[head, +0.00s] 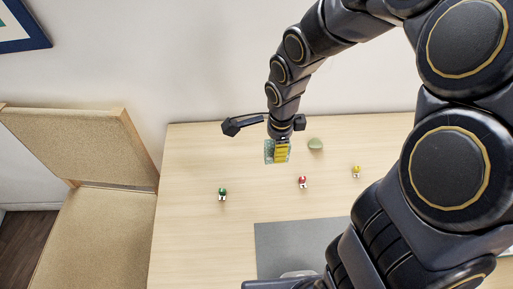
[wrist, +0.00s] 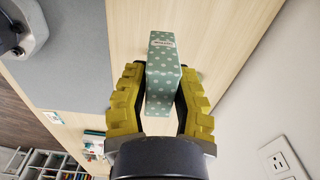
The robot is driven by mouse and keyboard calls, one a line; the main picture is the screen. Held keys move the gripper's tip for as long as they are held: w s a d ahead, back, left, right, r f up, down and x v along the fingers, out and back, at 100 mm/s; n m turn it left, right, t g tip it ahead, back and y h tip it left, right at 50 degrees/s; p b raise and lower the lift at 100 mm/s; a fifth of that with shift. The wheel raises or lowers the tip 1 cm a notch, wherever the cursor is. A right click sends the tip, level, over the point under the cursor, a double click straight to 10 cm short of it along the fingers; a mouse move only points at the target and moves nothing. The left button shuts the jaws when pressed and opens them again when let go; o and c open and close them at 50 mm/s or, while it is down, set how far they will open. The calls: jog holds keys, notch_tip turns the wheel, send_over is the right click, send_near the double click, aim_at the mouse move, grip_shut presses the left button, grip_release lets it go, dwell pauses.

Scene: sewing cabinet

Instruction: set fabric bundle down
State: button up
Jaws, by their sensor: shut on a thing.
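The fabric bundle is a green block with pale dots and a small pale label. In the wrist view the fabric bundle (wrist: 161,60) sits between the yellow finger pads of my gripper (wrist: 159,98), which is shut on it. In the head view my gripper (head: 281,152) is near the back of the wooden table, and the edges of the bundle (head: 269,152) show beside the fingers. I cannot tell whether the bundle touches the table top.
A pale green rounded object (head: 316,144) lies just right of my gripper. Small green (head: 223,194), red (head: 303,182) and yellow (head: 356,171) items stand on the table (head: 190,150). A grey mat (head: 290,240) lies in front. A tan chair (head: 95,220) is at left.

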jog(key=shift+m, duration=0.3)
jog(key=w+a+f, duration=0.1)
jog(key=w+f, duration=0.2)
jog(key=w+a+f, duration=0.1)
jog(key=w+f, duration=0.2)
jog(key=w, duration=0.1)
jog(key=w+a+f, duration=0.1)
jog(key=w+f, duration=0.2)
jog(key=shift+w+a+f, duration=0.3)
jog(key=shift+w+a, duration=0.05)
jog(key=shift+a, duration=0.05)
jog(key=shift+w+f, duration=0.4)
jog(key=shift+f, duration=1.7)
jog(key=shift+f, duration=0.15)
jog(key=o, duration=0.7)
jog(key=shift+o, duration=0.2)
